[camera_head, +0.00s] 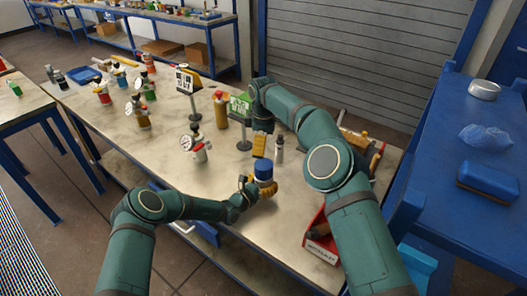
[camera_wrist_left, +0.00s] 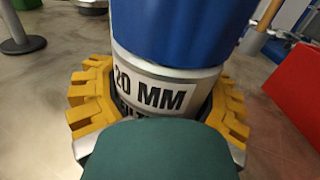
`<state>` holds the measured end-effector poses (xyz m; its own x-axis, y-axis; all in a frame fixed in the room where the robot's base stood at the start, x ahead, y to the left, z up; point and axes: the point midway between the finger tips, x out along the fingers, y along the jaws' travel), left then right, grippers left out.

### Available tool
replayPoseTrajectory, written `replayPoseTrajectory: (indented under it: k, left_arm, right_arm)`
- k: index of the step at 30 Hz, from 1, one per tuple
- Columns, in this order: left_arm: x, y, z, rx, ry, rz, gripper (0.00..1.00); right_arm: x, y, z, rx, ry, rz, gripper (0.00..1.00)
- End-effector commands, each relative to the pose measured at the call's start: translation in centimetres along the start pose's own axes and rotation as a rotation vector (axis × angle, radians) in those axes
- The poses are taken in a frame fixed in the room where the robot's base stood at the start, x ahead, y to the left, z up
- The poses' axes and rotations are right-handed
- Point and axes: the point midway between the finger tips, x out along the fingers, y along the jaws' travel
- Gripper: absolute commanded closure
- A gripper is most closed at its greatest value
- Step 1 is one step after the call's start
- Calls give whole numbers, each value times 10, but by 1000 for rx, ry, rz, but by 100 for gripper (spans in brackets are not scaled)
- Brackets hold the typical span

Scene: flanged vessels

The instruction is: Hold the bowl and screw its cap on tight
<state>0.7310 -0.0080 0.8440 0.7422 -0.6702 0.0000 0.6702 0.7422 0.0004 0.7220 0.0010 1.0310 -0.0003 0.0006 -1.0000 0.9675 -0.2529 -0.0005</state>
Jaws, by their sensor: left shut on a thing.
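My left gripper (camera_head: 264,188) has yellow fingers shut around a silver vessel with a blue top part (camera_head: 263,170), the bowl with what looks like its cap. The vessel stands roughly upright near the table's front. In the left wrist view the yellow fingers sit on both sides of the silver body (camera_wrist_left: 165,75), which has a white label reading "20 MM". The blue part (camera_wrist_left: 180,30) sits directly above the silver body; whether it is tight cannot be seen. My right gripper (camera_head: 259,147) points down behind the bowl, apart from it; its finger gap is not clear.
A small grey bottle (camera_head: 279,151) stands right of the right gripper. A red bin (camera_head: 322,243) is at the front right.

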Motion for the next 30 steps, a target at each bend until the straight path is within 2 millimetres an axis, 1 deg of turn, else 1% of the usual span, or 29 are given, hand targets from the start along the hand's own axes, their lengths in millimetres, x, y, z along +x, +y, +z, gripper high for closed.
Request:
replayPoseTrajectory:
  k: [8, 9, 11, 20, 23, 26, 30]
  left_arm:
    - [0, 0, 0, 0, 0, 0, 100]
    - [0, 0, 0, 1, 0, 0, 20]
    - [0, 0, 0, 1, 0, 0, 0]
    - [-1, 0, 0, 0, 0, 0, 0]
    - [-6, 1, 0, 0, 1, 1, 0]
    - [-19, 1, 0, -2, 2, 1, 0]
    - [-46, 2, 0, -2, 2, 2, 0]
  right_arm:
    - [-2, 0, 0, 0, 0, 0, 0]
    - [-2, 0, 0, 0, 0, 0, 0]
    - [-2, 0, 0, 0, 0, 0, 0]
    - [-1, 0, 0, 0, 0, 0, 0]
    - [-1, 0, 0, 0, 0, 0, 0]
    - [-1, 0, 0, 0, 0, 0, 0]
    - [-1, 0, 0, 0, 0, 0, 0]
